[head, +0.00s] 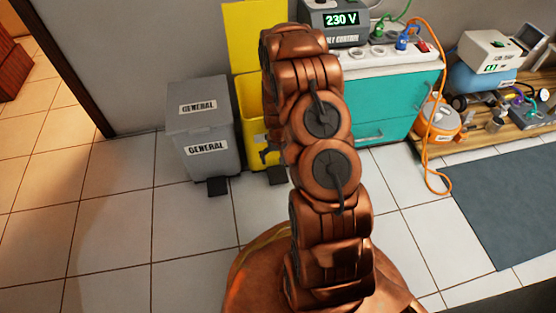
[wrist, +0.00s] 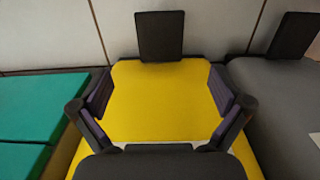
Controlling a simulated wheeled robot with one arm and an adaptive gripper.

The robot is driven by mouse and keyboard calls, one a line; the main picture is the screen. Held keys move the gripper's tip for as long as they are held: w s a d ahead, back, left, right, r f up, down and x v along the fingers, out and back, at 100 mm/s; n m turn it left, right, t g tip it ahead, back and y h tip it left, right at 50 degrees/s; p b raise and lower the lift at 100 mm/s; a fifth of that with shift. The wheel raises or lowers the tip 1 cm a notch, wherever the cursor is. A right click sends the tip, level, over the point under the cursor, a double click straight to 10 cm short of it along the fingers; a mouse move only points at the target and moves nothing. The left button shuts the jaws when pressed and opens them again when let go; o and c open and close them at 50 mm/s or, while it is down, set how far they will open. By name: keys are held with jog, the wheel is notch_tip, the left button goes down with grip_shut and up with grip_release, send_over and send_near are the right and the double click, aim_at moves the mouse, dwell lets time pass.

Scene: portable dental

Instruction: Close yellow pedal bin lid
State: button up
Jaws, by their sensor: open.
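The yellow pedal bin (head: 249,108) stands by the wall, partly hidden behind my arm. Its lid (head: 252,38) is raised upright against the wall. Its label and black pedal (head: 277,175) show low at the front. In the wrist view, the yellow bin (wrist: 160,115) fills the middle, with its black pedal (wrist: 160,36) beyond it. My gripper (wrist: 161,90) is open, its two fingers spread over the yellow surface, with nothing between them. I cannot tell whether the fingers touch it.
A grey GENERAL bin (head: 201,125) with its lid down stands close to the left. A teal cabinet (head: 385,105) stands close to the right, with a 230 V unit (head: 337,22) on top. An orange cable (head: 428,170) hangs beside it. The tiled floor at left is clear.

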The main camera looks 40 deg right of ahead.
aim_at(278, 176)
notch_tip(278, 176, down, 4)
jog(key=b, duration=0.3)
jog(key=shift+w+d+r, duration=0.1)
jog(key=shift+r, duration=0.05)
jog(key=shift+f+b, duration=2)
jog(key=shift+f, duration=1.85)
jog(key=shift+c, duration=0.4)
